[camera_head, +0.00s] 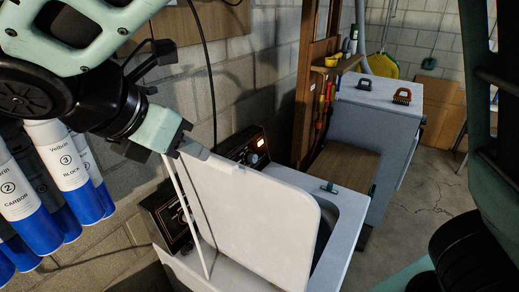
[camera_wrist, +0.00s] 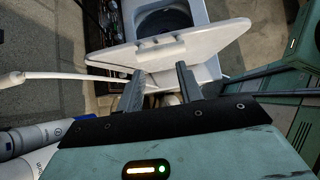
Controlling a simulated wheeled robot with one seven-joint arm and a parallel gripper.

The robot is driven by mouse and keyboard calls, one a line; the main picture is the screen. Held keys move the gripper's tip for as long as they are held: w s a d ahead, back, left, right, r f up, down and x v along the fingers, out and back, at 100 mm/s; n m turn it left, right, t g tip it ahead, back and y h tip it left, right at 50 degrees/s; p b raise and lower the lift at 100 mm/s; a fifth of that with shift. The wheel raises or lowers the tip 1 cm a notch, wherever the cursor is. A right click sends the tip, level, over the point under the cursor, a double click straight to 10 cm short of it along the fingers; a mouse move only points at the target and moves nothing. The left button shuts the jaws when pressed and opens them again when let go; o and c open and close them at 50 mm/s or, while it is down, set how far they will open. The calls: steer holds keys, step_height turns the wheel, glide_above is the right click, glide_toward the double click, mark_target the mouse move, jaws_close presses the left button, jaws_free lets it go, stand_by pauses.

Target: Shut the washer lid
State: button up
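The washer (camera_head: 343,238) stands low in the middle of the head view, with its white lid (camera_head: 262,212) raised and tilted up. The lid also shows in the wrist view (camera_wrist: 200,42), with the washer's open round drum (camera_wrist: 165,20) beyond it. My gripper (camera_head: 170,148) is near the lid's upper left corner in the head view. In the wrist view my gripper (camera_wrist: 158,78) has its two fingers spread apart with nothing between them. The fingertips are close to the lid's near edge; I cannot tell if they touch.
Control panels (camera_head: 247,147) sit behind the washer by the block wall. Blue and white filter cylinders (camera_head: 72,175) hang at left. A grey cabinet (camera_head: 375,125) stands behind at right; floor (camera_head: 430,190) there is clear.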

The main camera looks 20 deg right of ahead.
mark_target(214, 162)
steer(key=x, duration=0.7)
steer(key=shift+s+d+f, duration=0.2)
steer(key=shift+d+f, duration=0.05)
steer(key=shift+f, duration=0.15)
steer(key=shift+s+d+f, duration=0.1)
steer(key=shift+s, duration=0.05)
steer(key=c, duration=0.6)
steer(key=shift+f, duration=0.15)
steer(key=shift+c, duration=0.8)
steer(key=shift+w+f, duration=0.15)
steer(key=shift+w, duration=0.55)
jaws_close()
steer(key=shift+o, duration=0.8)
jaws_free()
steer(key=shift+s+r, duration=0.2)
steer(key=o, duration=0.3)
steer(key=shift+s+r, duration=0.1)
steer(key=shift+r, duration=0.1)
